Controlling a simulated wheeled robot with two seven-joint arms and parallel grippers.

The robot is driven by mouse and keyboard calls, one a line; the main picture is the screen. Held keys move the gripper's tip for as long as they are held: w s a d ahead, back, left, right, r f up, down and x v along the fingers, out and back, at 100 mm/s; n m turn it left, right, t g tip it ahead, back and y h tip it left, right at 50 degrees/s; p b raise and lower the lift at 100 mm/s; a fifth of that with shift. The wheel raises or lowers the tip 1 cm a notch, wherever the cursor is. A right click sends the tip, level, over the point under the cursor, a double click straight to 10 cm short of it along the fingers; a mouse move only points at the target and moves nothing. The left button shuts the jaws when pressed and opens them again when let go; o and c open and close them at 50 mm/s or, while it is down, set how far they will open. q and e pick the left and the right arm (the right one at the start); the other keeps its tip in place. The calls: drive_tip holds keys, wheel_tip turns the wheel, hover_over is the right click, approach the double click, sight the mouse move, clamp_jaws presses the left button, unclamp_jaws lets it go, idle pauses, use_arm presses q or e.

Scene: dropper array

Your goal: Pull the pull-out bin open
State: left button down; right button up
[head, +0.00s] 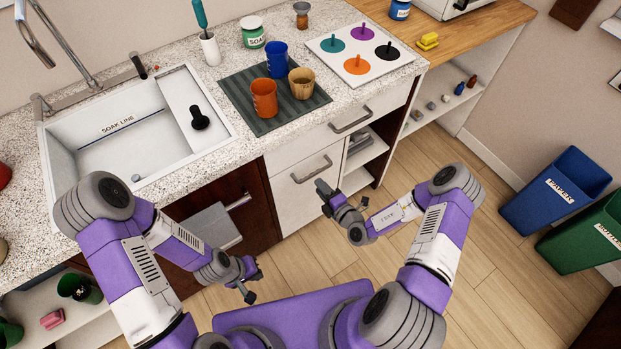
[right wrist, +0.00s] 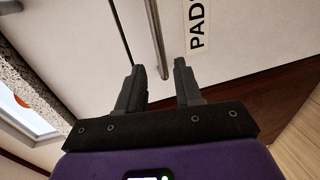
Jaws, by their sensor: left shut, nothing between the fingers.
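The pull-out bin's white front (head: 288,205) sits below a white drawer and looks flush with the cabinet. Its bar handle (head: 312,170) runs along the top; in the right wrist view the handle (right wrist: 157,35) lies ahead, with a label reading "PADS" (right wrist: 197,25) beside it. My right gripper (head: 324,196) is in front of the bin front, just below the handle. Its fingers (right wrist: 160,78) are open, with the handle's near end between the tips in the picture; I cannot tell whether they touch. My left gripper (head: 250,285) is shut and empty, low in front of the sink cabinet.
The drawer above has its own handle (head: 351,120). Open shelves (head: 365,150) stand to the right of the bin. A dark cabinet (head: 250,190) is on its left. The counter holds a sink (head: 110,165) and cups on a mat (head: 240,98).

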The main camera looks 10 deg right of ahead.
sight(311, 177)
drive_tip(key=b+x, duration=0.2)
drive_tip(key=x, duration=0.5)
drive_tip(key=shift+w, duration=0.2)
clamp_jaws()
